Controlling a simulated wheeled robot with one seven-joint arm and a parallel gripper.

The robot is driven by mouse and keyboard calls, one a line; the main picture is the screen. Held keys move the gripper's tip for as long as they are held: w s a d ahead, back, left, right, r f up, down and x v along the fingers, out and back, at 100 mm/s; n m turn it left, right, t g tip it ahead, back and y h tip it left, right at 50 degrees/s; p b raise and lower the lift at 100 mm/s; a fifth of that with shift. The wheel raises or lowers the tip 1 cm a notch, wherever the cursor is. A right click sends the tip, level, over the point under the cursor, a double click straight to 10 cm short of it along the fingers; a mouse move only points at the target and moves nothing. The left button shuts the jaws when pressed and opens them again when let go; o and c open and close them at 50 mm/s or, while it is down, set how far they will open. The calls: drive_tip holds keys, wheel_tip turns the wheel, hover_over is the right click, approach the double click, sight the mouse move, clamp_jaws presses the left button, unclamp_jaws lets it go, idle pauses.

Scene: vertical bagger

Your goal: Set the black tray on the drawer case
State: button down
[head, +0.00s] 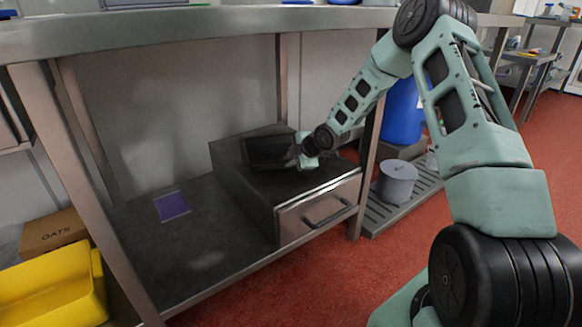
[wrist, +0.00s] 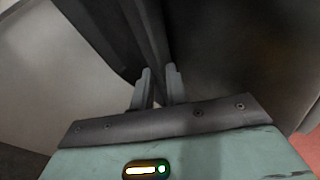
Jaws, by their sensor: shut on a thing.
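The drawer case (head: 318,207), dark grey with a pale front and a bar handle, stands on the lower shelf of the steel bench. The black tray (head: 268,152) is over the case's top, towards its back, and looks tilted up. Whether its lower edge touches the case I cannot tell. My gripper (head: 301,160) reaches in from the right under the bench top and is shut on the tray's near right edge. In the wrist view the two fingers of my gripper (wrist: 158,84) pinch the thin rim of the dark tray (wrist: 100,35).
The bench top (head: 200,30) hangs above the case, and a bench leg (head: 369,165) stands right of it. A purple sheet (head: 171,206) lies on the shelf to the left, with bare shelf around it. A yellow bin (head: 55,290) and an oats box (head: 52,232) are at far left.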

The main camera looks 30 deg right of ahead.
drive_tip(key=c, duration=1.4)
unclamp_jaws()
drive_tip(key=shift+f, duration=0.15)
drive_tip(key=shift+s, duration=0.1)
